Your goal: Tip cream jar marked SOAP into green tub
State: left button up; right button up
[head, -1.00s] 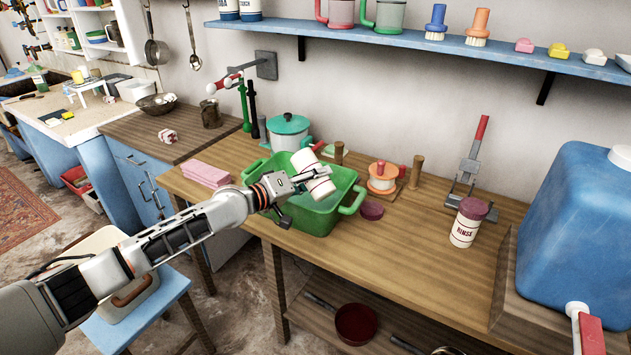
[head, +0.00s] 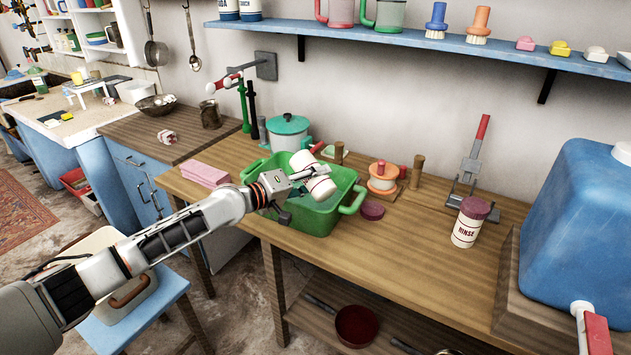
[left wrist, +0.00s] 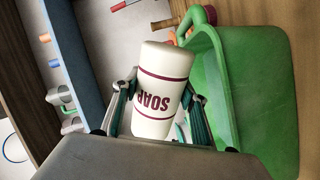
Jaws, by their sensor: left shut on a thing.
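The cream jar marked SOAP (head: 312,176) has dark red bands and is held tilted above the green tub (head: 350,197). My left gripper (head: 296,183) is shut around the jar's sides. In the left wrist view the jar (left wrist: 163,85) sits between the fingers with its lettering upside down, and the green tub (left wrist: 215,75) is to its right. The tub stands on the wooden table near its front left edge. The tub's inside is mostly hidden behind the jar and gripper. I cannot tell whether anything comes out of the jar. My right gripper is not seen.
A jar marked RINSE (head: 469,222) stands at the right of the table. A round dark red lid (head: 372,210) and an orange spool (head: 383,175) lie right. The table's front middle is clear.

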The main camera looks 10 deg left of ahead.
pick_arm(q)
jog(key=shift+f+n+b, duration=0.25)
jog(key=shift+n+b, duration=0.15)
jog(key=shift+n, duration=0.1)
dwell(0.4)
jog(key=shift+f+n+h+b, duration=0.3)
jog(key=shift+f+n+b, duration=0.1)
jog(key=shift+n+b, duration=0.55)
dwell(0.8)
jog(key=shift+w+a+r, duration=0.1)
